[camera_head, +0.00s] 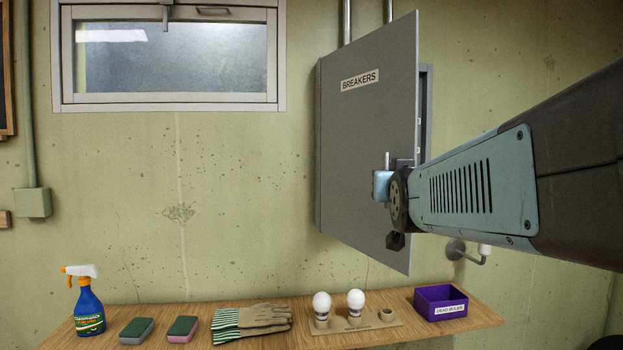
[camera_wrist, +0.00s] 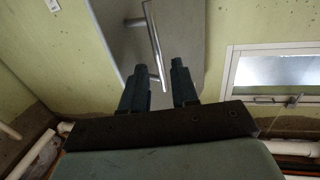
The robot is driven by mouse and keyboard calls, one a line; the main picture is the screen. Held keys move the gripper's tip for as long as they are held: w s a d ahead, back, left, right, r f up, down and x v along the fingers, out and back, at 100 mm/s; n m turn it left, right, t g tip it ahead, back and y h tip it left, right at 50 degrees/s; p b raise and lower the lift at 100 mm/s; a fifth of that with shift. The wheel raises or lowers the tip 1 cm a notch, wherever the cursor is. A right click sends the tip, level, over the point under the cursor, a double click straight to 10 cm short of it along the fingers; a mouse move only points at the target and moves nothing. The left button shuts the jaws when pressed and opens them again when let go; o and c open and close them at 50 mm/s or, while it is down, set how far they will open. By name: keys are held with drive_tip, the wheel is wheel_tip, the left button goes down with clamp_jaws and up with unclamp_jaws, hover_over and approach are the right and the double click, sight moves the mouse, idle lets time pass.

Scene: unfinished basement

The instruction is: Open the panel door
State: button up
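The grey panel door (camera_head: 365,130), labelled "BREAKERS", stands partly open. It hangs from its left side, with its right edge swung out from the wall box (camera_head: 427,105). In the wrist view the door (camera_wrist: 185,25) shows a shiny bar handle (camera_wrist: 154,38). My gripper (camera_wrist: 159,70) has its two dark fingers apart, one on each side of the handle's lower end. I see gaps beside the bar and cannot tell any firm contact.
A wooden shelf (camera_head: 250,340) below holds a spray bottle (camera_head: 88,308), sponges (camera_head: 183,328), gloves (camera_head: 252,319), bulbs in a holder (camera_head: 355,320) and a purple box (camera_head: 440,303). A window (camera_head: 172,60) is left of the door. The wall between them is clear.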

sight(406, 250)
drive_tip(key=s, duration=0.8)
drive_tip(key=shift+s+a, duration=0.15)
drive_tip(key=shift+a, duration=0.25)
